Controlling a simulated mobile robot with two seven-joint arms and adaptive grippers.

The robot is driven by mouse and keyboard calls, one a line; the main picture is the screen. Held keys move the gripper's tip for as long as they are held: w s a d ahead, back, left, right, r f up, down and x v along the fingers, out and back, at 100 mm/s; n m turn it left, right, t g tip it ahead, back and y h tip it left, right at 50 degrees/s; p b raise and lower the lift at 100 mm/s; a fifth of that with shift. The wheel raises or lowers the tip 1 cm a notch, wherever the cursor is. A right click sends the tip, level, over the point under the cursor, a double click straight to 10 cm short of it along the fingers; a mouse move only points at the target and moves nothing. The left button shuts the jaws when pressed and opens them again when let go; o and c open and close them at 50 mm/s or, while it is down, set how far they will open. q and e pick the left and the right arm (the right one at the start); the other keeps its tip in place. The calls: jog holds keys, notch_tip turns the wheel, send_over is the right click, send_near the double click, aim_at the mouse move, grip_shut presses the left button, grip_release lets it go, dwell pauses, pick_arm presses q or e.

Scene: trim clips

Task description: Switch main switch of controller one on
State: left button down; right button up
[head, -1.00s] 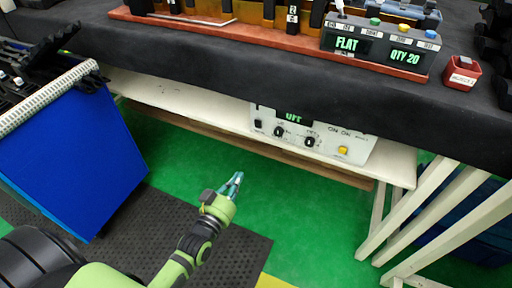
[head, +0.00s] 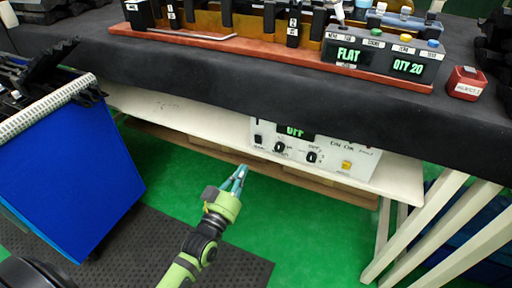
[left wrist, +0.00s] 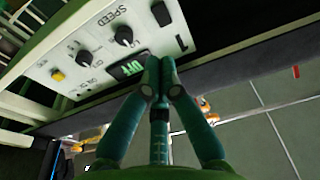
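The white controller (head: 328,150) stands on the shelf under the table. Its green display (head: 295,131) appears to read OFF. A black rocker switch (head: 258,139) is at the panel's left end, beside two black knobs. In the left wrist view the panel (left wrist: 60,45) is turned, with the display (left wrist: 127,69) near my fingertips and a black rocker (left wrist: 161,13) at the top. My left gripper (head: 242,170) is in front of and below the panel's left end, apart from it in the head view. Its fingertips (left wrist: 160,62) meet, with nothing visible between them. My right gripper is not in view.
The black-covered table (head: 300,95) overhangs the shelf (head: 400,180). A blue cart (head: 70,165) stands at left, and white table legs (head: 425,235) at right. A red box (head: 466,84) is on the table. The green floor before the shelf is open.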

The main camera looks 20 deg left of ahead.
aim_at(260, 139)
pick_arm(q)
jog(key=w, duration=0.3)
jog(key=w+r+b, duration=0.1)
jog(key=w, duration=0.5)
jog(key=shift+w+d+r, duration=0.1)
jog(key=shift+d+r, duration=0.1)
jog(key=shift+w, duration=0.3)
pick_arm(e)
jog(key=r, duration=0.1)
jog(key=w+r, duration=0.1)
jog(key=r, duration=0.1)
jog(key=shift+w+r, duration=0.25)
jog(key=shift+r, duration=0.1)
pick_arm(q)
jog(key=shift+r, duration=0.1)
